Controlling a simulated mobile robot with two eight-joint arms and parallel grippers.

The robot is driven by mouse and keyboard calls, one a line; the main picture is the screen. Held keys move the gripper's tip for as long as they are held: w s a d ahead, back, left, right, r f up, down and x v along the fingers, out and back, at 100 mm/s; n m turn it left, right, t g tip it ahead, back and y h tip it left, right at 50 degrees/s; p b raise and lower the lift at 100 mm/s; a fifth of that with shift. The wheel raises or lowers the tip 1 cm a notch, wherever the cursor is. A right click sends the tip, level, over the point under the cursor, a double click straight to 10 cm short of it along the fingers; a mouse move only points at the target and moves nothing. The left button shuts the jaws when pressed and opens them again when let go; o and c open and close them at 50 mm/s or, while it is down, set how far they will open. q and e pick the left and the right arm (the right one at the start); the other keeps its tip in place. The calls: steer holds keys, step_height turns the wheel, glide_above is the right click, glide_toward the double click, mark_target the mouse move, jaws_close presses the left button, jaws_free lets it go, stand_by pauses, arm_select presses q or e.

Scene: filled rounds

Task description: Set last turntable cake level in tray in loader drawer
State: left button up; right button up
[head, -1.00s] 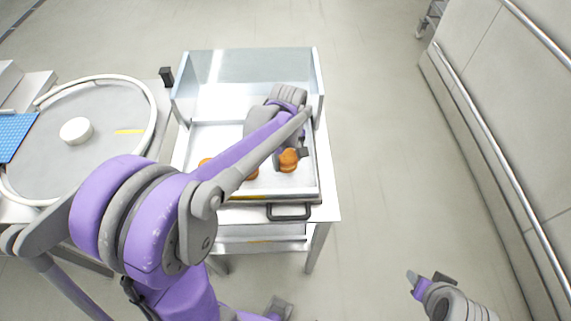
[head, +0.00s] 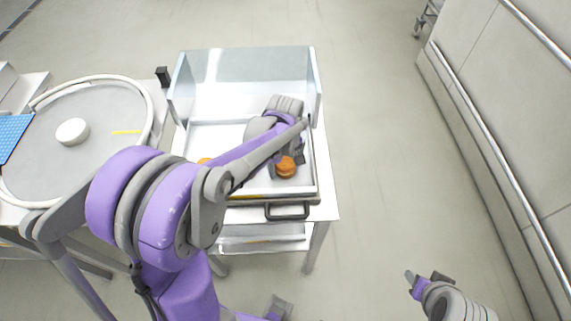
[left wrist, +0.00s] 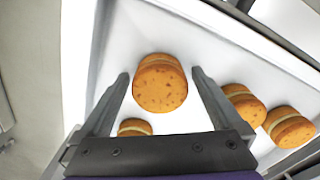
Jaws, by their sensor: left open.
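An orange-brown round cake with a pale filling band (head: 286,169) sits in the white tray (head: 308,188) in the loader drawer, near the tray's right front. In the left wrist view this cake (left wrist: 160,84) lies between the spread fingers of my open left gripper (left wrist: 160,75), with a gap at each side. Other cakes in the tray show in the wrist view: one at the lower left (left wrist: 134,128) and two at the right (left wrist: 243,105). My left arm hides much of the tray in the head view. My right gripper (head: 428,277) is open and empty at the lower right.
The round turntable (head: 95,105) at the left holds a white cylinder (head: 72,131) and a yellow strip; no cake shows on its visible part. A clear guard (head: 245,66) stands behind the tray. The drawer has a dark handle (head: 288,212). The floor at the right is clear.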

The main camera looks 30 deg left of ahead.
arm_select(q)
steer(key=shift+r, duration=0.3)
step_height(320, 180, up, 11)
steer(key=p, duration=0.1)
steer(key=s+d+f+m+t, duration=0.2)
steer(key=s+d+m, duration=0.1)
steer(key=s+m, duration=0.2)
steer(key=s+d+f+m+t, duration=0.2)
steer(key=s+m, duration=0.4)
steer(key=s, duration=0.3)
steer(key=shift+s+d+f+m+t, duration=0.25)
steer(key=shift+s+d+m+t, duration=0.05)
steer(key=shift+d+t, duration=0.5)
